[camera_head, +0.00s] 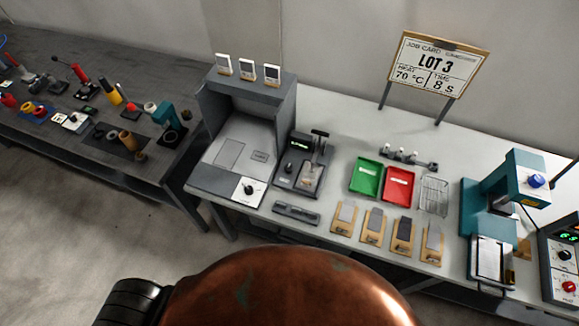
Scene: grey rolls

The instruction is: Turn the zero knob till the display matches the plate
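A small dark instrument (284,177) stands in the middle of the bench, with a lit green display (300,144) too small to read. A small dark knob (288,169) sits below the display, and an upright stand with a pale piece (309,175) is beside it. Another black knob (249,189) is on a white panel at the front of the grey booth. I cannot tell from labels which is the zero knob or which is the plate. Neither of my grippers is in view.
Green (366,176) and red (398,184) trays, a wire basket (433,195) and several tan-based blocks (374,225) lie right of the instrument. A teal press (522,178) stands further right. A job card (437,68) reads LOT 3, 70 °C, 8 s. A cluttered dark bench (60,150) is left.

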